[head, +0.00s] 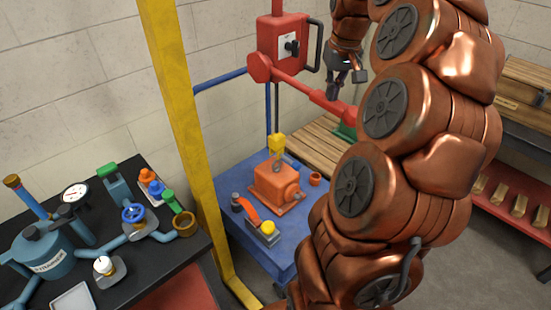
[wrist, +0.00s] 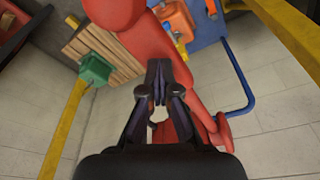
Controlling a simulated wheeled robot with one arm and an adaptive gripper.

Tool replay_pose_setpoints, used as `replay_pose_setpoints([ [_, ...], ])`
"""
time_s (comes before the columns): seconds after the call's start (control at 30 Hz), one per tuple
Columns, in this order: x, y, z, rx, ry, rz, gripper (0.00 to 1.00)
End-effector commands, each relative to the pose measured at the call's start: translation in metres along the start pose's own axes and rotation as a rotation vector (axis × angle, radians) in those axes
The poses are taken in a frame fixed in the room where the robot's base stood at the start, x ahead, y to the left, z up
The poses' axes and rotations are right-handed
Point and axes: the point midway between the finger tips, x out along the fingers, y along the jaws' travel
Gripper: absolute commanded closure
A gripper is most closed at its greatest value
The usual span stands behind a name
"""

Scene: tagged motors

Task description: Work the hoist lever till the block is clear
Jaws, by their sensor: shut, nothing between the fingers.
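The hoist's red lever (head: 312,90) slopes down to the right from its round pivot beside the red housing (head: 283,42). In the wrist view the lever (wrist: 188,75) runs behind my fingers. My gripper (head: 346,84) is shut and empty, just above the lever's outer part; in the wrist view its fingertips (wrist: 158,82) are together. I cannot tell whether they touch the lever. A yellow hook block (head: 277,144) hangs on a dark line directly above an orange motor (head: 274,183). The motor appears to sit on the blue platform (head: 240,245).
A yellow post (head: 183,110) stands left of the hoist. A black bench (head: 150,250) with valves and a gauge fills the lower left. A wooden pallet (head: 308,148) and a green part (head: 345,132) lie beyond the platform. My arm hides much of the right middle.

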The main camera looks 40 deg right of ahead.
Motion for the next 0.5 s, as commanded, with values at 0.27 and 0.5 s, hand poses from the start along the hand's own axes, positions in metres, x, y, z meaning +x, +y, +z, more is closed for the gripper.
replay_pose_setpoints([
  [0.27,0.018,0.0,0.003,0.0,-0.001,-0.001,1.0],
  [0.5,0.03,0.0,0.005,0.0,0.001,0.0,1.0],
])
